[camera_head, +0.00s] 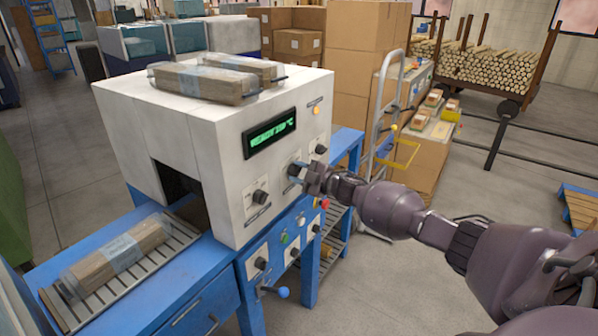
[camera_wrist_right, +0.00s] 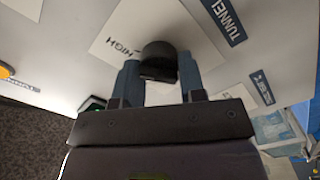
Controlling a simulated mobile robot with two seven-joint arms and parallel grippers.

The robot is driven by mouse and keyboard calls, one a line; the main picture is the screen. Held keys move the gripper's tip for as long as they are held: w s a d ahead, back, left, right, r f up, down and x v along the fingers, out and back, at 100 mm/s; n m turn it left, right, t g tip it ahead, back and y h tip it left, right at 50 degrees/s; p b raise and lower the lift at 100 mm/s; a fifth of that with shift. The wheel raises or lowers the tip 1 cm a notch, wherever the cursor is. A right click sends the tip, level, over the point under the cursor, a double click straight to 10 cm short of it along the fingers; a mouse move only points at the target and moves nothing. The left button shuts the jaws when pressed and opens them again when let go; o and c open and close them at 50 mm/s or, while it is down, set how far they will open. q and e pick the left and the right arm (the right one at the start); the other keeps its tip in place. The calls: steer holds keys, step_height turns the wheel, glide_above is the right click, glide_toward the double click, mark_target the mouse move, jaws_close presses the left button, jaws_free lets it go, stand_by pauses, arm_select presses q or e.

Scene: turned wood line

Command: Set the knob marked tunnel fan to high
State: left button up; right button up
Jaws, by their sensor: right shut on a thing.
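The white machine (camera_head: 232,140) has a front panel with a green display (camera_head: 270,132) and several black knobs. My right gripper (camera_head: 305,176) is at the middle knob below the display and hides most of it. In the right wrist view its two fingers (camera_wrist_right: 159,82) are shut on a black knob (camera_wrist_right: 158,53), one on each side. A white plate around this knob bears the word HIGH (camera_wrist_right: 124,42), and a blue label beside it reads TUNNEL (camera_wrist_right: 224,20), cut off by the frame. I cannot tell which mark the knob points to. My left gripper is not in view.
Another knob (camera_head: 260,197) sits lower left and one (camera_head: 320,149) upper right on the panel. A blue lower panel with knobs and a blue-handled lever (camera_head: 282,292) lies below. Wrapped wood (camera_head: 118,256) rests on the roller infeed. A hand truck (camera_head: 388,125) and boxes stand behind.

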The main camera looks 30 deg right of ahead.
stand_by(0.3)
steer(key=o, duration=0.9)
steer(key=v, duration=1)
steer(key=shift+s+d, duration=0.2)
steer(key=shift+s, duration=0.15)
